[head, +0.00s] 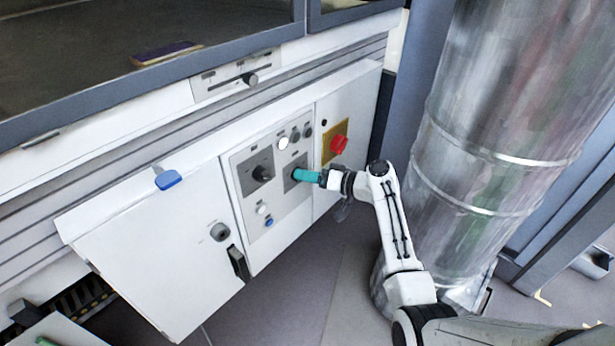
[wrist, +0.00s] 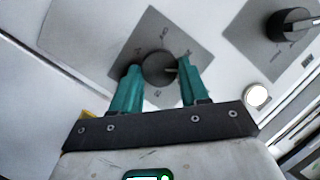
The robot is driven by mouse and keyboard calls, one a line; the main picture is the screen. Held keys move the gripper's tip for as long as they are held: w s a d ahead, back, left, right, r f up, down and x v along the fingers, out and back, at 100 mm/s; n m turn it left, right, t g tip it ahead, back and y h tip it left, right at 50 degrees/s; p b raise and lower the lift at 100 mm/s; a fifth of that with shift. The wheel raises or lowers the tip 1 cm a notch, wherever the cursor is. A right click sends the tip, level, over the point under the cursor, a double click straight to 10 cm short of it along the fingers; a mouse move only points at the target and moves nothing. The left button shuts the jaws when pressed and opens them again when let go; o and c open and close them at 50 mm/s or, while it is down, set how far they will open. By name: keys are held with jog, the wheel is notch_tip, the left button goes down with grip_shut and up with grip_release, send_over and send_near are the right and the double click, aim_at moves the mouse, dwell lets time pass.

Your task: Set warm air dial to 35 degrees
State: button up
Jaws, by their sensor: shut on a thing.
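In the wrist view, a round dark dial (wrist: 156,66) sits on a grey square plate (wrist: 150,28) between my teal fingertips. A light pointer mark shows on the dial's right side. The scale marks and labels are too small to read, so I cannot tell its setting. My gripper (wrist: 159,69) is shut on this dial, one finger at each side. In the head view, my gripper (head: 297,175) reaches the right-hand dial of the control panel and mostly hides it. A second dark dial (head: 262,173) is to its left; it also shows in the wrist view (wrist: 288,24).
A red emergency button (head: 339,145) on a yellow plate is close above my gripper. A slider knob (head: 250,78) and blue latch (head: 168,179) are farther left. A large metal duct (head: 490,110) stands right of my arm.

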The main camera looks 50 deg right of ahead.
jog(key=shift+w+a+m+t+p, duration=0.15)
jog(key=shift+m+t, duration=0.8)
jog(key=shift+m, duration=2.15)
jog(key=shift+a+m+t+p, duration=0.15)
jog(key=shift+m+t, duration=0.85)
jog(key=shift+m, duration=2.1)
jog(key=shift+w+a+m+t+p, duration=0.2)
jog(key=shift+m+t, duration=0.75)
jog(key=shift+m, duration=2.15)
jog(key=shift+s, duration=0.15)
jog(key=o, duration=1.1)
jog(key=shift+s+d+f+m, duration=0.1)
jog(key=shift+f+m, duration=0.15)
jog(key=shift+m, duration=0.05)
jog(key=shift+c, duration=0.2)
